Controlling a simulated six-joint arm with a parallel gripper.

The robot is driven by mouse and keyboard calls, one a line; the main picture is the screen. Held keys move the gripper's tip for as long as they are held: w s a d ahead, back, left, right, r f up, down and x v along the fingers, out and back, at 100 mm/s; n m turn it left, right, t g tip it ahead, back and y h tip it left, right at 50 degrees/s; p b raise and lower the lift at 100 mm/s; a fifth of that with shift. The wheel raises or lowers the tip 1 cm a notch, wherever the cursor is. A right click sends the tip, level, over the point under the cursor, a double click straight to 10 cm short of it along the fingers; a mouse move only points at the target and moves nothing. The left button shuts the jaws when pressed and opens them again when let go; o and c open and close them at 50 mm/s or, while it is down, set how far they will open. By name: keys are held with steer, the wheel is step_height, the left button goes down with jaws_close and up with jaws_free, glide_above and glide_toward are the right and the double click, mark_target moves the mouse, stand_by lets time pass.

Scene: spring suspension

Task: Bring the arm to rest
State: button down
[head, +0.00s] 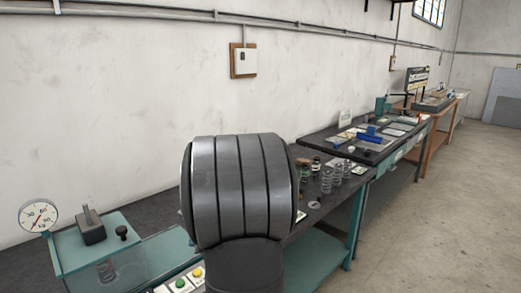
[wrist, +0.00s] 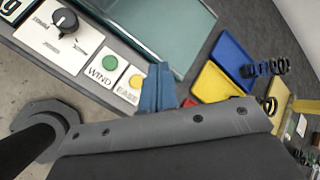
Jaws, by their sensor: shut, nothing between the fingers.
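My gripper (wrist: 158,88) shows in the wrist view as two blue fingers set close together, shut and empty. In that picture the fingertips overlap the panel area beside the yellow EASE button (wrist: 136,81); I cannot tell the height between them. The green WIND button (wrist: 110,62) is just left of it. In the head view my own grey arm link fills the middle, and the gripper does not show there.
The wrist view shows a black knob (wrist: 65,20), a teal-framed clear plate (wrist: 165,25), and blue (wrist: 228,58), yellow (wrist: 212,82) and red trays. The head view shows a dial gauge (head: 38,215), several springs (head: 338,178) on the bench, and further benches behind.

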steer(key=shift+s+f, duration=0.15)
steer(key=shift+f, duration=2.55)
steer(key=d+r+t+h, duration=0.1)
steer(key=d+r+t, duration=0.1)
steer(key=d+r, duration=0.95)
steer(key=s+d+r+n+t+h, duration=0.1)
steer(key=s+d+r+h, duration=0.15)
steer(key=d, duration=0.35)
steer(key=s+d+r+t+h, duration=0.1)
steer(key=s+d+r, duration=0.3)
steer(key=d, duration=0.2)
steer(key=s+d+r+n+t+h, duration=0.1)
steer(key=s+d+r+h, duration=0.1)
steer(key=s+d+r, duration=0.3)
steer(key=s+f+n+g+h, duration=0.1)
steer(key=s+f+n, duration=0.3)
steer(key=s+f, duration=0.5)
steer(key=s+a+f+n+g+h, duration=0.1)
steer(key=s+f+n+g, duration=0.3)
steer(key=s+f, duration=0.4)
steer(key=s+h, duration=0.1)
steer(key=s, duration=0.5)
steer(key=shift+a+f+n, duration=0.3)
steer(key=shift+f+n, duration=0.05)
steer(key=shift+n, duration=0.05)
